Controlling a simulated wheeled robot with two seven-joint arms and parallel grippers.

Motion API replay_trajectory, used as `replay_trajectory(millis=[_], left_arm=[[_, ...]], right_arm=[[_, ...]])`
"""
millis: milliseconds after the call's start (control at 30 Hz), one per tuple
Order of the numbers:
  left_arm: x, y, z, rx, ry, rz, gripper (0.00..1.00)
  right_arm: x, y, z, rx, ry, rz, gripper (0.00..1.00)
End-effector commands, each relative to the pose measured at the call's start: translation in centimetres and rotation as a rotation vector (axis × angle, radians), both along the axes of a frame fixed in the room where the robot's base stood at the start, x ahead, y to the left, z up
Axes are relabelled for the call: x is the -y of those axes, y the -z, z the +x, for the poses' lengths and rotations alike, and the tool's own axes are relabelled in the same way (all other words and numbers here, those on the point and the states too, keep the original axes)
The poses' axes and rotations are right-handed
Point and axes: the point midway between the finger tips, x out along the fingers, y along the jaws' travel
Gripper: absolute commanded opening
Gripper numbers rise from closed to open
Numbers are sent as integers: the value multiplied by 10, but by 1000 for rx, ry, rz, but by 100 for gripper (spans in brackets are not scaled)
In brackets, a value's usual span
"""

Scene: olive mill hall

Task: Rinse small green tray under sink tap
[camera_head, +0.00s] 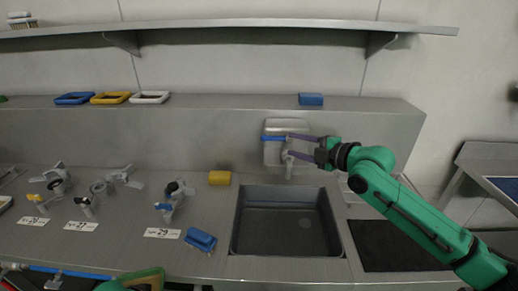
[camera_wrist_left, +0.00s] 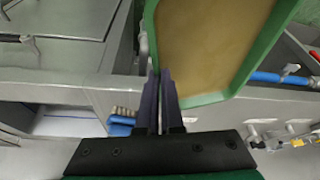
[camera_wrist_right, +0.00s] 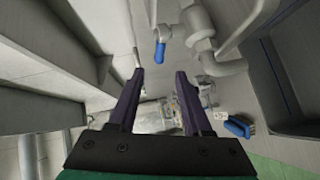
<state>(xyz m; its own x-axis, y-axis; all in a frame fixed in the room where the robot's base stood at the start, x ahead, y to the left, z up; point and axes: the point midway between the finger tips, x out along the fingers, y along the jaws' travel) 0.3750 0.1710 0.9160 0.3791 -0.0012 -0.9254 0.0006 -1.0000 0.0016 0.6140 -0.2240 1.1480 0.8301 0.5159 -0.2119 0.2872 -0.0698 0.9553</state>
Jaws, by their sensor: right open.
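The small green tray (camera_head: 152,276) shows at the bottom left of the head view, cut off by the frame edge. In the left wrist view it is tilted up, with a green rim and a tan inside (camera_wrist_left: 205,45). My left gripper (camera_wrist_left: 162,75) is shut on the tray's edge, one finger on each side of its wall. The sink (camera_head: 285,222) looks empty. The tap (camera_head: 289,168) stands behind it, with a blue lever (camera_wrist_right: 160,52). My right gripper (camera_head: 289,147) is open at the tap; its fingertips point towards the lever in the right wrist view. Contact cannot be told.
A blue brush (camera_head: 201,240) lies left of the sink, and a yellow sponge (camera_head: 219,177) behind it. Several metal fittings with number cards stand further left. The back ledge holds blue, yellow and white trays (camera_head: 150,97) and a blue block (camera_head: 311,99).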

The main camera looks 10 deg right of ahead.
Motion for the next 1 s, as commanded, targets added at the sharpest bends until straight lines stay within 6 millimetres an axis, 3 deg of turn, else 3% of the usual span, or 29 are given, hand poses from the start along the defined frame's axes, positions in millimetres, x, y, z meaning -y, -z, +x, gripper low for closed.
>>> replay_trajectory(millis=[200, 500, 867, 1000], left_arm=[[0, -10, 0, 1, 0, 0, 0], [0, -1, 0, 1, 0, 0, 0], [0, 0, 0, 1, 0, 0, 0], [0, 0, 0, 1, 0, 0, 0]], right_arm=[[-20, 2, 28, 3, -5, 8, 49], [-56, 23, 87, 1, -2, 5, 49], [-63, 25, 98, -1, -2, 0, 49], [-62, 25, 98, -1, -2, 1, 0]])
